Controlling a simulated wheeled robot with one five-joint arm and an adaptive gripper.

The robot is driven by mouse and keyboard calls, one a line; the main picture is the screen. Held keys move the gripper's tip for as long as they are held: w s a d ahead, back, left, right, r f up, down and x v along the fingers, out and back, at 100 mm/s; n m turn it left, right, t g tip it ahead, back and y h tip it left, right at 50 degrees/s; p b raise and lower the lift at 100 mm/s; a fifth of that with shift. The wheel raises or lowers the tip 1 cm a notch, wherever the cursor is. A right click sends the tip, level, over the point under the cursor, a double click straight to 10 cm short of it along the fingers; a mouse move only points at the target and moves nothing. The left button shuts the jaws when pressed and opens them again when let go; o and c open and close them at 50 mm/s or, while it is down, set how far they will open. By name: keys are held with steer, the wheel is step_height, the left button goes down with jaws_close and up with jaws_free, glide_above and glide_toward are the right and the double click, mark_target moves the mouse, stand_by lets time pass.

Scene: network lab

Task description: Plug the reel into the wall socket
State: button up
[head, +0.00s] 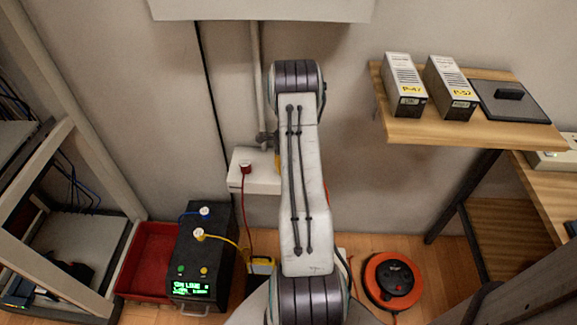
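The reel (392,281) is orange with a black centre and lies on the floor right of my arm. A white box (262,183) on the wall, left of my arm, may be the wall socket; my arm covers its right side. A plug with a red top (246,167) sits at this box, and a red cable runs down from it. I cannot tell whether that cable belongs to the reel. My arm rises through the middle of the view. My gripper is not visible, and the arm may hide it.
A black power unit (200,255) with a lit green display and blue and yellow cables stands beside a red bin (152,262). An open rack (68,235) is at left. A wooden shelf (460,130) holding two grey-white units juts out at right.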

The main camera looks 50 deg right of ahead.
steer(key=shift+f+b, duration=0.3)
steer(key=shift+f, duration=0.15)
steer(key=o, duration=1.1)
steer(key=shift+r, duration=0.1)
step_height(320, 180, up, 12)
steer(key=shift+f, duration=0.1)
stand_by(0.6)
